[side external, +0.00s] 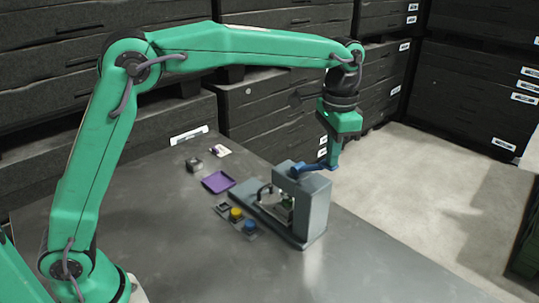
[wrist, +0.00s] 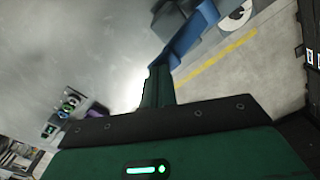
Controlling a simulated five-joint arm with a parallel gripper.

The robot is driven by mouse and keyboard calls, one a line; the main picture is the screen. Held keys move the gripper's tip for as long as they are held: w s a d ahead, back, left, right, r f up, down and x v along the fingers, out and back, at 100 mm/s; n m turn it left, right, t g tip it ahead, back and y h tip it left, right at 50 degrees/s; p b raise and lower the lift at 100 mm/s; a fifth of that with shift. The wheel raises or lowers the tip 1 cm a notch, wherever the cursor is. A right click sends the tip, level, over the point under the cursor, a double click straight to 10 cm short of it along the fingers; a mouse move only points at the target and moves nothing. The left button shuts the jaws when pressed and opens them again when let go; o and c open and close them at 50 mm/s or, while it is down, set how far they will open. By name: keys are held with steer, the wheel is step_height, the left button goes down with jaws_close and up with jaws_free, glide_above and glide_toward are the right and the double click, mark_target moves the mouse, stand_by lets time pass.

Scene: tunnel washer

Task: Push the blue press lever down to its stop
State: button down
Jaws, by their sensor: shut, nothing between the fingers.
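The blue press lever (side external: 308,169) sits on top of the grey press (side external: 316,207) at the table's right side. It lies close to level, its free end pointing right past the press body. My green gripper (side external: 332,158) is shut and empty, pointing down at the lever's free end. In the wrist view the fingers (wrist: 157,84) meet the end of the blue lever (wrist: 188,38) in the picture. I cannot tell whether they touch it or are just above it. The fingertips partly hide the lever's end.
Yellow (side external: 236,214) and blue (side external: 250,226) round pieces stand left of the press. A purple tray (side external: 218,182) and a small metal block (side external: 194,165) lie farther back. Dark stacked crates (side external: 265,105) stand behind the table. The table's front (side external: 350,270) is clear.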

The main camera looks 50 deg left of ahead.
steer(key=shift+r, duration=2.75)
steer(key=shift+r, duration=0.1)
steer(key=shift+s+a+r, duration=0.1)
steer(key=shift+s+a, duration=0.1)
steer(key=s+a+r+n+t, duration=0.2)
steer(key=s+a+n+t, duration=0.1)
steer(key=s+a, duration=0.9)
steer(key=s+a+f+n+t, duration=0.1)
steer(key=s+a+f, duration=0.1)
steer(key=s+f, duration=0.2)
steer(key=s+a+f+n+t, duration=0.1)
steer(key=s+f, duration=0.3)
steer(key=s, duration=0.6)
steer(key=shift+a+n+t, duration=0.3)
steer(key=shift+a+n, duration=0.2)
steer(key=shift+a, duration=0.15)
